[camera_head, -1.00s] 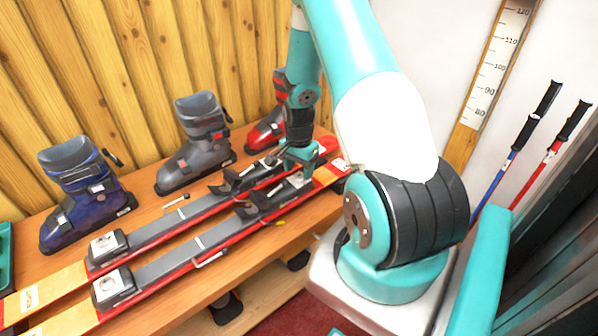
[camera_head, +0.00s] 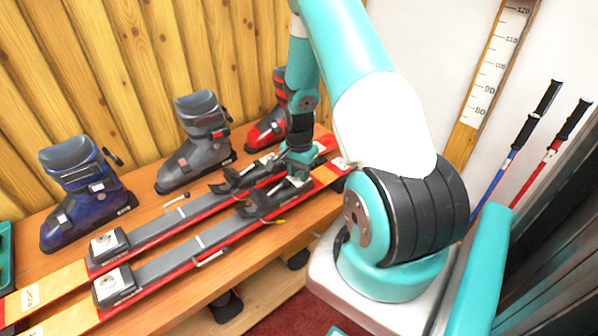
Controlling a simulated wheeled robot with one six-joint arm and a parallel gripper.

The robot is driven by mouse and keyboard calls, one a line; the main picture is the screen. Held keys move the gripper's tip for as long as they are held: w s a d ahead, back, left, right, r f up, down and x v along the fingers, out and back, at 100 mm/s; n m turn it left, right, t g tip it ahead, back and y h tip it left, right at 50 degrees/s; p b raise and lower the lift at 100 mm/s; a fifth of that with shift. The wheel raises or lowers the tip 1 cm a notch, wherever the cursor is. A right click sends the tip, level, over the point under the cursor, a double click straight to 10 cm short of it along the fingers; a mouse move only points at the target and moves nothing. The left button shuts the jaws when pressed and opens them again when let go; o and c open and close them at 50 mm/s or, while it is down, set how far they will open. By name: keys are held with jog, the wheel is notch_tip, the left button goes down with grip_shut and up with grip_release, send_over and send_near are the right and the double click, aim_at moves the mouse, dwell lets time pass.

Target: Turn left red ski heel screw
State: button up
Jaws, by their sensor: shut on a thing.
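Two red skis lie side by side on the wooden bench: the rear ski (camera_head: 160,233) and the front ski (camera_head: 190,262). Each has a toe piece at its left end, the rear one (camera_head: 108,245) and the front one (camera_head: 116,284), and a black heel piece toward the right, the rear one (camera_head: 232,180) and the front one (camera_head: 262,206). My gripper (camera_head: 297,176) points down at the right end of the front ski's binding, just behind its heel piece. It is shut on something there. The jaws and the heel screw are too small and covered to make out.
A blue boot (camera_head: 85,195), a grey boot (camera_head: 197,145) and a red-black boot (camera_head: 268,130) stand along the wooden back wall. A small tool (camera_head: 176,201) lies behind the rear ski. Ski poles (camera_head: 520,140) lean at the right. The bench's front edge is close to the front ski.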

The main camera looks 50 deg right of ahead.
jog(key=n, duration=0.5)
jog(key=shift+n, duration=0.3)
jog(key=n, duration=0.5)
jog(key=shift+n+b, duration=0.4)
jog(key=shift+n, duration=0.3)
jog(key=o, duration=0.9)
jog(key=shift+o, duration=0.2)
notch_tip(320, 180, up, 18)
jog(key=shift+f+b, duration=0.25)
jog(key=shift+b, duration=0.2)
